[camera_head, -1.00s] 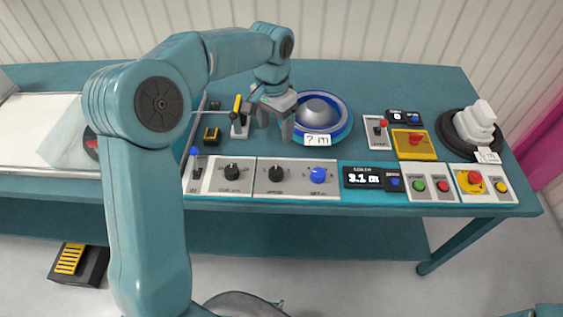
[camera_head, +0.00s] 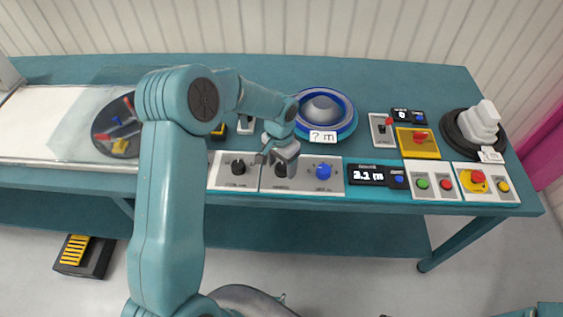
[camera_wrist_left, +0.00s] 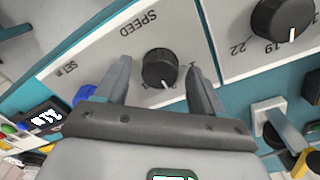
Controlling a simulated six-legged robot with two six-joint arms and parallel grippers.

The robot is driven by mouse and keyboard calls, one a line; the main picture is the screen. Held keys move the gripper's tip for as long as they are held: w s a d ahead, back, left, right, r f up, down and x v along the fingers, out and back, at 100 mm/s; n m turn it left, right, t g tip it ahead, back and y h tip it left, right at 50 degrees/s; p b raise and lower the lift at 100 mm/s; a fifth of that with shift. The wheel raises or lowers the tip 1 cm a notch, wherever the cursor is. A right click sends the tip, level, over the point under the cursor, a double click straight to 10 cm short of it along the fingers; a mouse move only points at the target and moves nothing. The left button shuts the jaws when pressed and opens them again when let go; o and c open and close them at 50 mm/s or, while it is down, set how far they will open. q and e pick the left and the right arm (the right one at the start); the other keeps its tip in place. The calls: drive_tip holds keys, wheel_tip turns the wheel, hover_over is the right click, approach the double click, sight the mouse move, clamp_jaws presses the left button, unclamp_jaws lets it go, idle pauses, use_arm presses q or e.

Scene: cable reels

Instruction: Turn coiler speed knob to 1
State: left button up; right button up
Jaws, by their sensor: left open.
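The black coiler speed knob (camera_wrist_left: 160,69) sits on a grey panel plate under the label SPEED in the left wrist view. Its white pointer mark is at the knob's lower edge in that view; the scale digits are too small to read surely. My left gripper (camera_wrist_left: 158,74) is open, with one finger on each side of the knob. I cannot tell whether the fingers touch it. In the head view my left gripper (camera_head: 279,160) is over the middle plate and mostly hides the knob. My right gripper is not in view.
A blue knob (camera_head: 323,171) is right of the speed knob, and another black knob (camera_head: 238,167) is left. A length display (camera_head: 366,174) and green and red buttons (camera_head: 434,184) are further right. A blue reel (camera_head: 323,108) stands behind.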

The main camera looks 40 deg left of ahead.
use_arm(q)
drive_tip(key=shift+s, duration=0.1)
drive_tip(key=c, duration=1.1)
drive_tip(key=shift+o, duration=0.2)
